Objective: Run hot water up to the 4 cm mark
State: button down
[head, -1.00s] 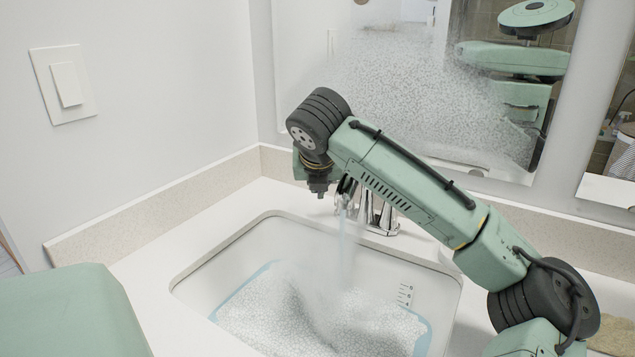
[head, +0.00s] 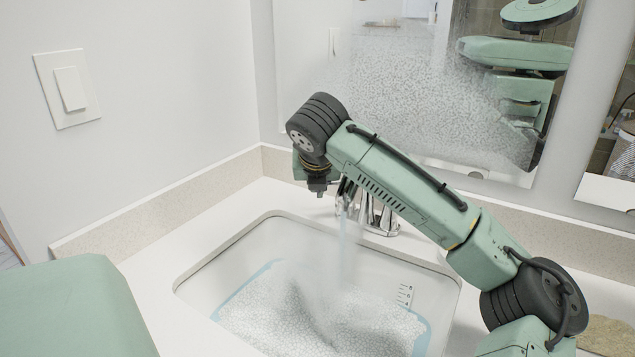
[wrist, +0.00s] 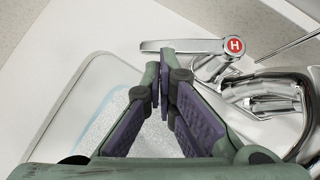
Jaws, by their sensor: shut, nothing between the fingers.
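The white sink basin (head: 235,255) holds water covered in pale, mottled foam (head: 335,318). A stream of water (head: 345,245) runs into it from the chrome faucet (head: 375,215). A small black scale (head: 405,294) is on the basin's right wall; its figures are too small to read, and the surface lies close to its lower end. In the wrist view the chrome hot handle (wrist: 182,46) has a red H cap (wrist: 235,45). My gripper (wrist: 164,75) is shut and empty, its fingertips at the hot lever; contact is unclear. In the head view my arm hides the fingers.
The mirror (head: 400,90) behind the sink is fogged across its middle. A backsplash (head: 160,208) borders the counter (head: 150,275) at the left and back. A light switch (head: 70,88) is on the left wall. The counter left of the basin is clear.

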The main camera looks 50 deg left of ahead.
jog(key=shift+w+a+r+p, duration=0.1)
jog(key=shift+a+p, duration=0.35)
jog(key=shift+p, duration=0.4)
jog(key=shift+w+a+p, duration=0.4)
jog(key=shift+a+p, duration=0.3)
jog(key=shift+p, duration=0.4)
jog(key=shift+w+a+p, duration=0.35)
jog(key=shift+a+p, duration=0.3)
jog(key=shift+p, duration=0.45)
jog(key=shift+a, duration=0.1)
